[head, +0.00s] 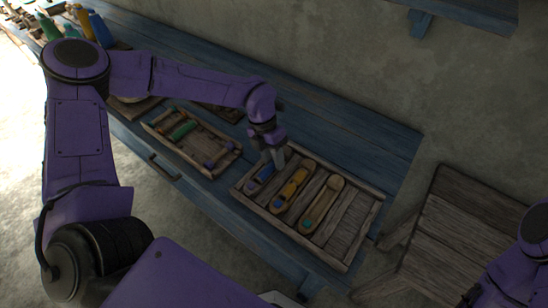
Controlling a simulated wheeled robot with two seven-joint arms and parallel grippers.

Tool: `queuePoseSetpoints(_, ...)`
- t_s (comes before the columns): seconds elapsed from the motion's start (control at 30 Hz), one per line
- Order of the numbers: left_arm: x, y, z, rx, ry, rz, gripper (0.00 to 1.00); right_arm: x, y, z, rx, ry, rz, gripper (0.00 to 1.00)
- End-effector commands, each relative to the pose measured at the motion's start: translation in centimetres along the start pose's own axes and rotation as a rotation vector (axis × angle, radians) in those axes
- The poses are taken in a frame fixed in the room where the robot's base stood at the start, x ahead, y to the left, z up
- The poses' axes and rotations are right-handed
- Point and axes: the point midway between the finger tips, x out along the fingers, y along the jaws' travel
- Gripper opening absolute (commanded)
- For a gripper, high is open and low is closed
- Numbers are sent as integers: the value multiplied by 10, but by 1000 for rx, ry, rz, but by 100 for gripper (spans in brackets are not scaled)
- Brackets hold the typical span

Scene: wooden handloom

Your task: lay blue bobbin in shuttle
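Another tray (180,158) holds a green bobbin (182,131) and others. A wooden stool (465,235) stands at right.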

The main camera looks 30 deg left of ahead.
Motion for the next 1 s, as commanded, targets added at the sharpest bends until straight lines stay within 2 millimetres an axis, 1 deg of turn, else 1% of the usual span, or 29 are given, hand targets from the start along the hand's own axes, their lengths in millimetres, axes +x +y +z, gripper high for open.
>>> queuePoseSetpoints(0.03,8,6,-5,-10,19,6,50,2,0,1,0,0,0,0)
queuePoseSetpoints(0.23,8,5,-4,-9,19,7,50,2,0,1,0,0,0,0)
queuePoseSetpoints(0.3,4,5,-4,-9,17,7,50,2,0,1,0,0,0,0)
queuePoseSetpoints(0.37,-5,4,-3,-9,14,7,50,3,0,1,0,0,0,0)
queuePoseSetpoints(0.6,-66,-2,-1,-3,1,7,50,7,-1,3,0,0,0,0)
queuePoseSetpoints(0.7,-86,-4,-1,0,-1,7,50,8,-1,4,0,0,0,0)
queuePoseSetpoints(0.83,-102,-5,-2,0,0,7,50,9,-1,4,0,0,0,0)
queuePoseSetpoints(1.0,-107,-5,-3,1,-2,7,50,9,-1,4,0,0,0,0)
